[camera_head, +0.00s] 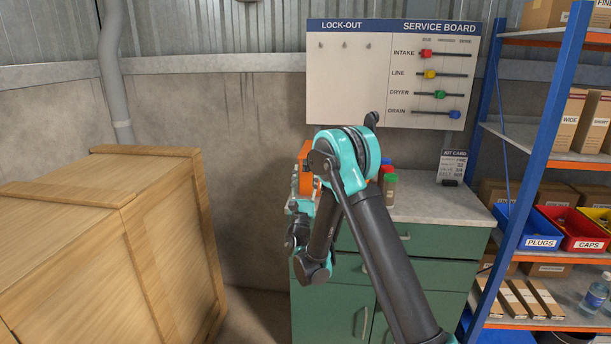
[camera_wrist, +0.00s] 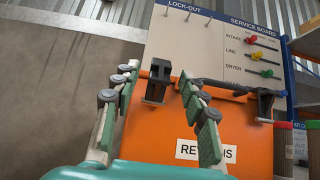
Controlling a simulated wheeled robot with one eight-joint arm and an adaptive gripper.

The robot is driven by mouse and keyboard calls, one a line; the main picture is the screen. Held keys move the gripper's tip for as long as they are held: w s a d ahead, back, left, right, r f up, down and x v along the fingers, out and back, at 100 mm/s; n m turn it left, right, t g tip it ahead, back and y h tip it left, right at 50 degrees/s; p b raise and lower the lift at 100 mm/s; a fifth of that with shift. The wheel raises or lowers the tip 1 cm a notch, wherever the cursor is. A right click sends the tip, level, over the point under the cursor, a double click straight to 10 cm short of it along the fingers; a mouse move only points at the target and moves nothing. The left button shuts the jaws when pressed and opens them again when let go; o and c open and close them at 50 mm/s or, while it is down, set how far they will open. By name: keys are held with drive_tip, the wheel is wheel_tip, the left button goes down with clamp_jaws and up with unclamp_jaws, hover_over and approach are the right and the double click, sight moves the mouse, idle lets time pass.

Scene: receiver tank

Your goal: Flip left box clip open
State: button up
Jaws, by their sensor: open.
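The orange box (camera_wrist: 158,133), with a white label that looks like "RETURNS", fills the lower middle of the wrist view. Its left clip (camera_wrist: 155,88) is a black latch at the box's upper left edge; I cannot tell whether it is open. The right clip (camera_wrist: 264,104) is a similar black latch farther right. My gripper (camera_wrist: 159,77) is open and empty. Its fingers show on either side of the left clip in the picture; contact cannot be told. In the head view the box (camera_head: 304,158) is mostly hidden behind my arm.
The box is on a green cabinet (camera_head: 427,240) with a grey top. Jars (camera_head: 390,187) stand right of the box. The service board (camera_head: 390,72) is on the wall behind. A wooden crate (camera_head: 95,240) stands left, a shelf with bins (camera_head: 540,228) right.

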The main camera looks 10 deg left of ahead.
wheel_tip(320, 180, up, 10)
idle(0.7)
drive_tip(key=s+f+g, duration=0.5)
drive_tip(key=s, duration=0.3)
drive_tip(key=s+f+g, duration=0.4)
drive_tip(key=s, duration=0.4)
drive_tip(key=w, duration=1.7)
drive_tip(key=shift+w, duration=0.1)
drive_tip(key=shift+c, duration=0.6)
drive_tip(key=shift+f, duration=0.1)
clamp_jaws()
